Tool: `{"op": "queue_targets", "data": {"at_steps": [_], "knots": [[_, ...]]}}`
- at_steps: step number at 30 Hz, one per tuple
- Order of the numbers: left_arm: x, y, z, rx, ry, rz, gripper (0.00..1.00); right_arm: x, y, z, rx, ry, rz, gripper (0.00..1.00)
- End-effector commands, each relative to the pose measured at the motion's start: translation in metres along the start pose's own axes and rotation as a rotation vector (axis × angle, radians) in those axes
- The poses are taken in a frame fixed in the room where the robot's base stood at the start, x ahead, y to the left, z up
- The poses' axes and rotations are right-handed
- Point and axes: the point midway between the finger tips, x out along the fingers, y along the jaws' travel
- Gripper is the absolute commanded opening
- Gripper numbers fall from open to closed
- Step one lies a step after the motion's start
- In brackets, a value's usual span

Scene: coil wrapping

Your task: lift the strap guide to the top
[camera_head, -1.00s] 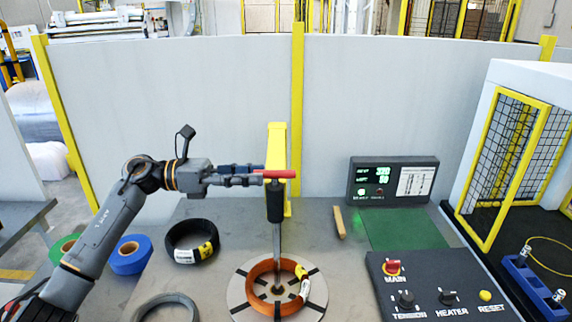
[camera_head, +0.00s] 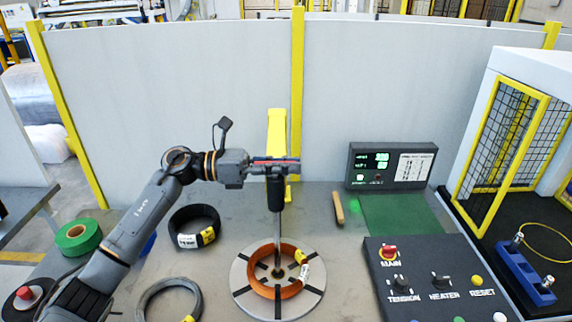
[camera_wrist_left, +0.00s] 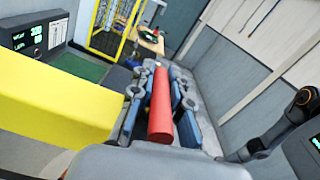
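The strap guide is a black sleeve (camera_head: 275,194) on a thin upright rod in front of the yellow post (camera_head: 276,125), with a red bar-shaped handle reaching left from it. The sleeve is high on the rod, below the post's top. My left gripper (camera_head: 276,165) is level with the handle, which is largely hidden by the fingers in the head view. In the left wrist view the red handle (camera_wrist_left: 160,105) lies lengthwise between the two fingers, with narrow gaps beside it, so the gripper looks open around it. My right gripper is not in view.
Below the guide, a copper coil (camera_head: 256,284) lies on a round slotted turntable (camera_head: 243,304). A black coil (camera_head: 172,224), a grey coil (camera_head: 147,303) and green tape (camera_head: 78,237) lie left. A control panel (camera_head: 433,252), display (camera_head: 391,179) and wooden stick (camera_head: 338,208) are right.

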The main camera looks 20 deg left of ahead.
Motion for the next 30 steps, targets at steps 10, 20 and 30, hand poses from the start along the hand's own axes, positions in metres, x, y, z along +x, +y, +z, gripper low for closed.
{"op": "queue_targets", "data": {"at_steps": [10,20,30], "knots": [[0.0,0.0,0.003,0.001,0.0,0.001,0.0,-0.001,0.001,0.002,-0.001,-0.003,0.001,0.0],[-0.001,-0.012,0.064,0.009,-0.004,0.004,0.0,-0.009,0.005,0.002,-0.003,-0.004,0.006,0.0],[-0.001,-0.032,0.162,0.004,-0.006,0.003,0.0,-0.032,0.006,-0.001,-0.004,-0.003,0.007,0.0]]}}
